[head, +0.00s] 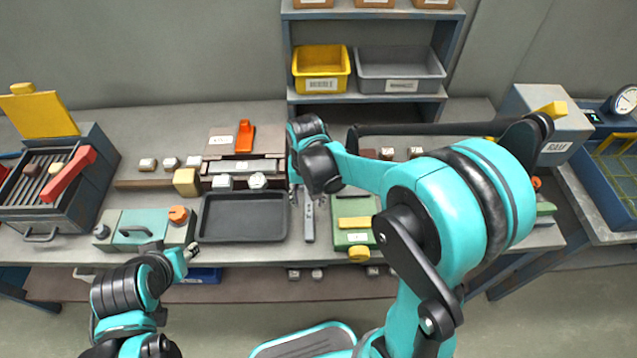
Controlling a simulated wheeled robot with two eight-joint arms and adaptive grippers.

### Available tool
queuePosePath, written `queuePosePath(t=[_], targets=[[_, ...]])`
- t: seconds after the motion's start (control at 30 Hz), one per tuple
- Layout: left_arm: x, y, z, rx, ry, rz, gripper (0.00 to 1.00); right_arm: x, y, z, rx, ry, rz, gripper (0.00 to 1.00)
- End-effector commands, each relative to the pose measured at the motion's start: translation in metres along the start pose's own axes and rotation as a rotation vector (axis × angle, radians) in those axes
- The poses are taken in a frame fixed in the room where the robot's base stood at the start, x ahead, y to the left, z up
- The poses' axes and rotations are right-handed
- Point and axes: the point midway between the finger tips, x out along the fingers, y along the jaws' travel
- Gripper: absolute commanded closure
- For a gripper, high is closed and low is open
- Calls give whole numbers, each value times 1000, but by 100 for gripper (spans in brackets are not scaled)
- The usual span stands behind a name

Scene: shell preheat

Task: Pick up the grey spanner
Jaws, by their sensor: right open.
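The grey spanner (309,222) lies lengthwise on the workbench, between the dark tray and a green box. Its upper end is partly hidden by my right gripper (307,194), which is over it. The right gripper points down with its jaws open around the upper part of the spanner; I cannot tell if they touch it. My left gripper (192,250) is at the front edge of the bench, left of the dark tray, away from the spanner. Its jaws are too small to read.
The empty dark tray (243,216) lies left of the spanner. The green box (353,234) with a yellow bar stands close on its right. A teal case (133,230) and a small furnace-like box (45,190) are at the left. A shelf with a yellow bin (321,70) stands behind.

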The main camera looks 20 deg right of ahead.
Motion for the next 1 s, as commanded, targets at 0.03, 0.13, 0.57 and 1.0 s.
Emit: queuePosePath(t=[0.03, 0.13, 0.57, 1.0], targets=[[1, 0, 1, 0, 0, 0, 60, 5, -1, 0, 1, -4, 1, 53], [6, 0, 4, 0, 0, 0, 60, 17, -1, 0, 2, -5, 2, 53], [31, 0, 22, 0, 0, 0, 60, 71, 1, -5, 1, -3, 1, 53], [32, 0, 23, 0, 0, 0, 60, 78, 1, -5, 1, -3, 1, 88]])
